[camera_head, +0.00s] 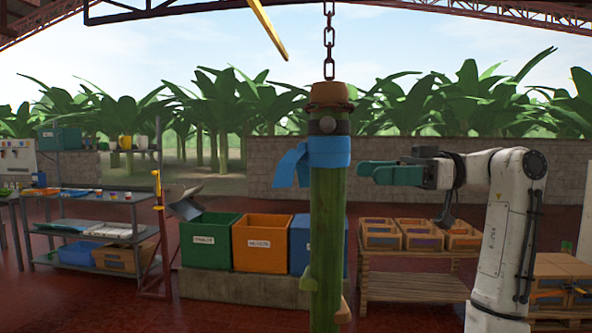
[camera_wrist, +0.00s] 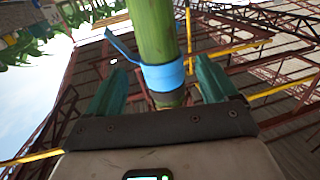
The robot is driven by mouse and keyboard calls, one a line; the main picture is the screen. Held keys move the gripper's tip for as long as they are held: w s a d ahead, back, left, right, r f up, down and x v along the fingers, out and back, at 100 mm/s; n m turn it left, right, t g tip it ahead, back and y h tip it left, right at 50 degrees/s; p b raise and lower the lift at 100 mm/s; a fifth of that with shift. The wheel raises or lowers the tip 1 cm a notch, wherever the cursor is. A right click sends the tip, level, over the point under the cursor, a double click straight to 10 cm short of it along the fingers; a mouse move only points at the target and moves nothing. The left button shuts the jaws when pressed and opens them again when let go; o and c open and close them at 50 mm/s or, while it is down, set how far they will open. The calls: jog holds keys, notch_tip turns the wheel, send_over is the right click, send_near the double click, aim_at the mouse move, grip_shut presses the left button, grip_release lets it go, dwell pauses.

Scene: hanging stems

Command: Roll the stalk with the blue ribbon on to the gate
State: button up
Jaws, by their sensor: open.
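The green stalk (camera_head: 327,235) hangs upright from a chain (camera_head: 328,45) in the middle of the head view. A blue ribbon (camera_head: 328,152) wraps its upper part, with a loose tail to the left. My gripper (camera_head: 360,172) is open, with green fingers pointing left, just right of the ribbon. In the wrist view the stalk (camera_wrist: 152,35) and ribbon (camera_wrist: 163,76) show between the two spread fingers (camera_wrist: 160,68). I cannot tell whether the fingers touch the stalk. I cannot tell which part is the gate.
A yellow bar (camera_head: 268,30) slants overhead, left of the chain. A yellow-topped post (camera_head: 157,190) stands at left. Behind are green (camera_head: 207,240), orange (camera_head: 262,243) and blue (camera_head: 300,240) bins, a crate rack (camera_head: 415,265) and a shelf (camera_head: 90,195).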

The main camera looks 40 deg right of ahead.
aim_at(316, 171)
jog(key=p+x, duration=0.3)
jog(key=x, duration=0.8)
jog(key=shift+r, duration=0.1)
jog(key=c, duration=1.4)
jog(key=shift+w, duration=0.15)
